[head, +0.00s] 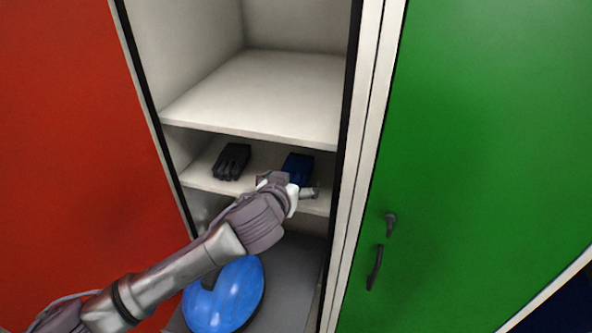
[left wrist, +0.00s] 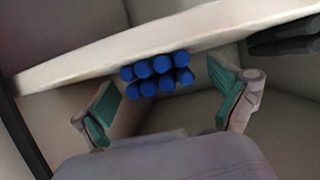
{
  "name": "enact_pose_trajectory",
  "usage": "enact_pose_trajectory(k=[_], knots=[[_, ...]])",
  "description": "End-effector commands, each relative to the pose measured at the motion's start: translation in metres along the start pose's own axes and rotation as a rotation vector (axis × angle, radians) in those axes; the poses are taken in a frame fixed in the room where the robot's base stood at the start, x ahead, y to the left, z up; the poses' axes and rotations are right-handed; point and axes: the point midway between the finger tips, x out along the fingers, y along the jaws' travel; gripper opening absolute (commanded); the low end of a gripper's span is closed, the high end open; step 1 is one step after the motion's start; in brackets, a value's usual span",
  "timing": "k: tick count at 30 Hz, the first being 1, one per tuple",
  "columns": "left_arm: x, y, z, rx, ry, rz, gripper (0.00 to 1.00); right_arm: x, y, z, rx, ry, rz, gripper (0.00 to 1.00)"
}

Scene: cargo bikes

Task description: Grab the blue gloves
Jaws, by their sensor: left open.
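The blue gloves (head: 298,166) lie on the middle shelf of the open locker, toward its right side. In the left wrist view the blue gloves (left wrist: 158,75) show as two rows of rounded fingertips at the shelf's edge. My left gripper (head: 288,187) reaches up to the shelf and hides part of the gloves in the head view. In the left wrist view my left gripper (left wrist: 165,105) is open, with its green-padded fingers spread to either side of the gloves and nothing held between them. My right gripper is not in view.
Black gloves (head: 232,161) lie on the same shelf (head: 200,176), to the left. An empty shelf (head: 262,100) is above. A blue helmet-like object (head: 226,298) sits below. A red door (head: 70,130) and a green door (head: 490,150) flank the opening.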

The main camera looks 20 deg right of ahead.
Motion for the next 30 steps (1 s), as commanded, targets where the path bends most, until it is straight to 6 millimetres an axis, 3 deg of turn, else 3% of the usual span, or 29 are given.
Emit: enact_pose_trajectory(k=[5,16,30], knots=[[0.0,0.0,0.0,0.0,0.0,0.001,0.95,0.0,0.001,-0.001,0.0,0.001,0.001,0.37],[0.0,0.0,0.0,-0.001,0.0,0.001,0.33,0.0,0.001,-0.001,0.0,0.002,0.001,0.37],[-0.005,0.001,-0.012,-0.001,0.004,0.002,0.32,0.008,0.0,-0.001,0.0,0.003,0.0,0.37]])
